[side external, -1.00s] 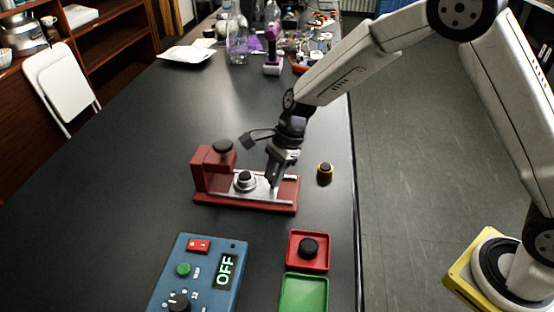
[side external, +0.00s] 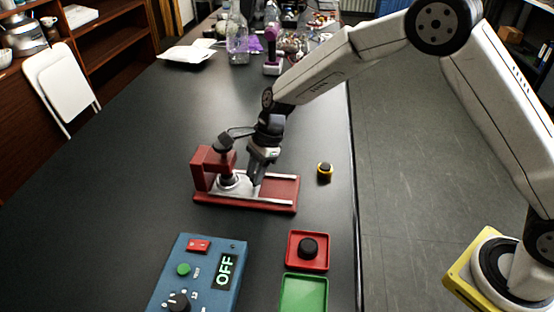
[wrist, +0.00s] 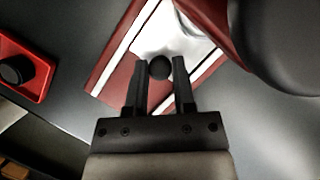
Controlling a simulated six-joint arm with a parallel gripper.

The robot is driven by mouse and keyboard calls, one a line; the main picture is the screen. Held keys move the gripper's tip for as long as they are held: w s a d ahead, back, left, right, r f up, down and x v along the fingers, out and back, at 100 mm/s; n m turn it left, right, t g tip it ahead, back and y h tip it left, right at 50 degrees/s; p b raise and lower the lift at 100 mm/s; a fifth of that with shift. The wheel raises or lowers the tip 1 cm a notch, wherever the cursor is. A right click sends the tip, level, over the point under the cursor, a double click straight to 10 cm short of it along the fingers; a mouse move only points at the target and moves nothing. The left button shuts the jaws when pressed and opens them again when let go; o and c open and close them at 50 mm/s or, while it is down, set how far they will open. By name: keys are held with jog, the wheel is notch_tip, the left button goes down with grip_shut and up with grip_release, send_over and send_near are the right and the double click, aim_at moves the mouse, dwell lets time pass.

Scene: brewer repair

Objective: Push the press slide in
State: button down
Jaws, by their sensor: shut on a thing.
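The red press (side external: 284,192) stands on the black table, with its upright arm and a dark knob at its left end. The silver press slide (side external: 217,190) lies on the red base between two pale rails and also shows in the wrist view (wrist: 152,38). A round silver part (side external: 230,181) on the slide sits under the overhanging press arm. My gripper (side external: 253,181) points down at the slide's right part. In the wrist view its fingers (wrist: 159,72) are shut on the slide's black ball knob (wrist: 160,67). The round part's underside is hidden.
A blue control box (side external: 207,272) reading OFF stands in front. A red tray (side external: 294,259) with a black round part and a green tray (side external: 304,292) lie front right. A yellow-black part (side external: 325,171) stands right of the press. The table left of the press is clear.

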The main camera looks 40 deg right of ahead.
jog(key=shift+w+a+r, duration=0.1)
jog(key=shift+w+a, duration=0.05)
jog(key=shift+w, duration=0.1)
jog(key=shift+c, duration=2.3)
grip_release()
jog(key=shift+s, duration=0.1)
jog(key=v, duration=0.7)
jog(key=shift+r, duration=0.3)
jog(key=shift+d, duration=0.25)
jog(key=s+d+f+n+t+h, duration=0.1)
jog(key=s+d+n+h, duration=0.1)
jog(key=s+d+n, duration=0.5)
jog(key=s+d+f+n+t+h, duration=0.1)
jog(key=s+d+n+h, duration=0.1)
jog(key=s+d+n, duration=0.5)
jog(key=s+n, duration=0.4)
jog(key=s, duration=0.3)
jog(key=shift+s+d+f+t, duration=0.2)
jog(key=shift+s+d+t, duration=0.1)
jog(key=shift+s+d, duration=0.1)
